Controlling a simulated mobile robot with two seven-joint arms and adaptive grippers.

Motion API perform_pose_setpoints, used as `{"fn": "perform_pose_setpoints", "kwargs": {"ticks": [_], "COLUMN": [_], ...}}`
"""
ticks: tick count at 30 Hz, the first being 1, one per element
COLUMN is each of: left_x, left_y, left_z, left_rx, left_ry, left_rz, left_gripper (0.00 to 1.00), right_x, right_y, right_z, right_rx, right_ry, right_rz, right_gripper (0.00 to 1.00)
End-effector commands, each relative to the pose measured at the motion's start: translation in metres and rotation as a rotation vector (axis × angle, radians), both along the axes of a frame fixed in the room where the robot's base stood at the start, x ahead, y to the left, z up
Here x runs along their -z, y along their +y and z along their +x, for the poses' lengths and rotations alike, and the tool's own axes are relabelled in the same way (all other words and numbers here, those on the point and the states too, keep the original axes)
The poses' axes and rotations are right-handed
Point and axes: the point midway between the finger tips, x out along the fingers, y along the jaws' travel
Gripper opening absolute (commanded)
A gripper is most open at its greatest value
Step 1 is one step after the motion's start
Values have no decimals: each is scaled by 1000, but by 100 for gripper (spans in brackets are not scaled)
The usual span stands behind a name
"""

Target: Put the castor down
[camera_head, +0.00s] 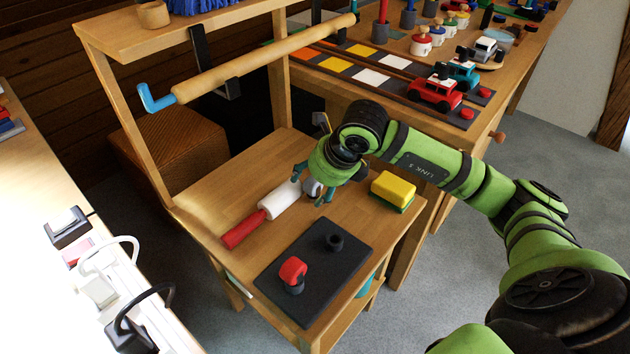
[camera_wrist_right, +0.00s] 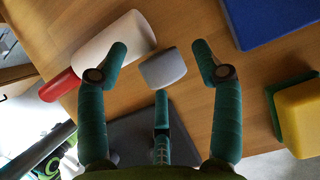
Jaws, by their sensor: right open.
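A small grey rounded piece (camera_wrist_right: 163,68), likely the castor, sits between the spread fingertips of my right gripper (camera_wrist_right: 161,62) in the wrist view. The fingers are open and stand apart from its sides. In the head view my right gripper (camera_head: 315,188) is low over the wooden bench (camera_head: 215,190), and its wrist partly hides the pale grey piece. I cannot tell whether the piece touches the bench. A white roller with a red handle (camera_head: 278,200) lies just left of the gripper; it also shows in the wrist view (camera_wrist_right: 108,52). My left gripper is out of view.
A dark mat (camera_head: 330,270) with a red-topped piece (camera_head: 292,272) and a black peg (camera_head: 334,241) lies in front. A yellow and green sponge (camera_head: 393,190) is at right. A wooden rail (camera_head: 260,60) spans above. A blue block (camera_wrist_right: 265,20) shows in the wrist view.

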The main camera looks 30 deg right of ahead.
Motion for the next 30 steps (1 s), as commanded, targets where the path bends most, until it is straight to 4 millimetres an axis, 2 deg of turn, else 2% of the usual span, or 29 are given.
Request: {"fn": "perform_pose_setpoints", "kwargs": {"ticks": [9,15,21,30], "left_x": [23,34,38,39], "left_y": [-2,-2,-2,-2], "left_z": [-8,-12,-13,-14], "left_rx": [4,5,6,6], "left_ry": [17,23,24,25], "left_rz": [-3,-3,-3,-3], "left_gripper": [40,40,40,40], "right_x": [-67,-96,-107,-108], "right_y": [-10,-14,-15,-15], "right_z": [-31,-46,-53,-53], "right_rx": [0,1,0,0], "right_ry": [-5,-3,0,0], "right_rz": [-4,-1,-1,0], "right_gripper": [66,66,66,66]}}
